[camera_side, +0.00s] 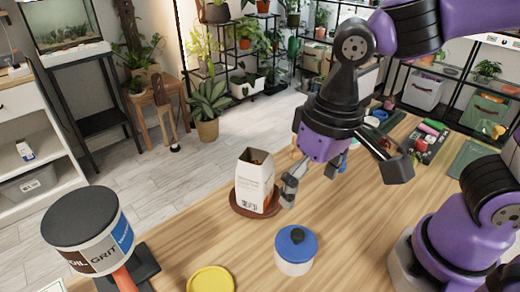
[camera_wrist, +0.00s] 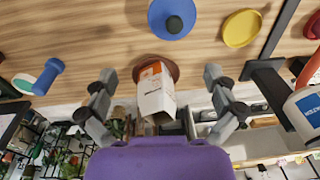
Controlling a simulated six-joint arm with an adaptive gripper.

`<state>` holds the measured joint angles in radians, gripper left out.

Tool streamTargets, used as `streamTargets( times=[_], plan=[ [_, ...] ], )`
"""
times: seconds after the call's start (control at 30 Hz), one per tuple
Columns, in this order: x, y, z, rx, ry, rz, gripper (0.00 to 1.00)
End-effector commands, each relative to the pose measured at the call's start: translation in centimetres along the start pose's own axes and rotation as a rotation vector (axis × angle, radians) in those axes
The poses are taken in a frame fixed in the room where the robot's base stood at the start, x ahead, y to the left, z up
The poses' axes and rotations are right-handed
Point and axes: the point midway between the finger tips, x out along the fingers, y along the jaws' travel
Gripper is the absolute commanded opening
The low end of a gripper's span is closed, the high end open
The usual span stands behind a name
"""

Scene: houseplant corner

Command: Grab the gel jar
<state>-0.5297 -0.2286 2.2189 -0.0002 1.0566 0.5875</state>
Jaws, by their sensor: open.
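The likely gel jar is a small white jar with a blue lid and dark knob (camera_side: 296,250), upright on the wooden table at the front centre. In the wrist view its blue lid (camera_wrist: 160,12) shows at the top centre, beyond the fingertips. My gripper (camera_side: 313,178) is open and empty, above the table and behind the jar in the side view. In the wrist view my gripper (camera_wrist: 160,74) has its fingers wide apart, with a white carton (camera_wrist: 157,98) showing between them. No label reading "gel" is visible.
The open carton (camera_side: 255,182) stands on a brown saucer (camera_side: 236,207) close to my gripper. A yellow disc (camera_side: 211,280) lies left of the jar. A large grit tub (camera_side: 88,240) stands at the front left. Bare table lies right of the jar.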

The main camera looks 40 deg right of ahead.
Motion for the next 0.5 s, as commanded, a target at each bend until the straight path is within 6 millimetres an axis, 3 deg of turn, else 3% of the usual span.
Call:
streamTargets(
  times=[0.03, 0.13, 0.5],
  plan=[
    [0.6, -1.2, 0.6, -0.004, -0.036, 0.021, 1.00],
    [1.4, -2.3, 1.3, 0.010, -0.074, 0.049, 1.00],
    [6.4, -2.3, 1.8, 0.019, -0.081, 0.056, 1.00]
  ],
)
